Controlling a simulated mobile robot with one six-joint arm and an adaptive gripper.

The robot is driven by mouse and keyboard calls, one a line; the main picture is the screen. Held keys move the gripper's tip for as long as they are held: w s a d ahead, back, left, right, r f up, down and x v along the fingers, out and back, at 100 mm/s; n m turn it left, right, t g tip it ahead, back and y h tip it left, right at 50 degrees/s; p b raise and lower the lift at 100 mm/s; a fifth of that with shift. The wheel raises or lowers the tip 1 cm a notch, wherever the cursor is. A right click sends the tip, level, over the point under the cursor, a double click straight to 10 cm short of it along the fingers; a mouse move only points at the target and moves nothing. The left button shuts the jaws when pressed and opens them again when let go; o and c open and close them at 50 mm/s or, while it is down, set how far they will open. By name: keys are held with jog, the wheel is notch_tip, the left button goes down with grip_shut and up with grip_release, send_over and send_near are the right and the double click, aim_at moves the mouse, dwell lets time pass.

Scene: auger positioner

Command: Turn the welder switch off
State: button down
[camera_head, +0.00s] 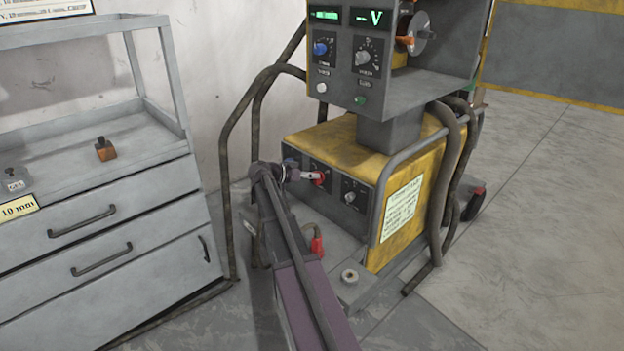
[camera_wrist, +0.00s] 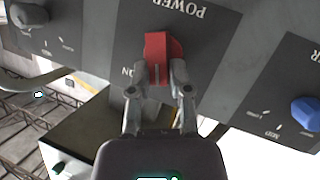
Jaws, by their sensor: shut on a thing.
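The red welder switch (camera_wrist: 160,46) is on the dark front panel, beside the word POWER, which appears upside down in the wrist view. A short label, seemingly ON, shows at the switch's lower left; other marks around it are hidden by the fingers. My gripper (camera_wrist: 164,74) is shut on the switch, one finger on each side of its red handle. In the head view my gripper (camera_head: 308,175) reaches the front of the yellow welder (camera_head: 345,140), and only a bit of the red switch (camera_head: 319,181) shows beside it.
The control box (camera_head: 345,50) stands above. Hoses loop around the welder. A grey drawer cabinet (camera_head: 120,230) stands left. Open floor (camera_head: 530,200) lies right.

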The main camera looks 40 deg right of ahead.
jog(key=shift+d+n, duration=0.1)
jog(key=shift+n, duration=0.2)
jog(key=c, duration=0.6)
grip_release()
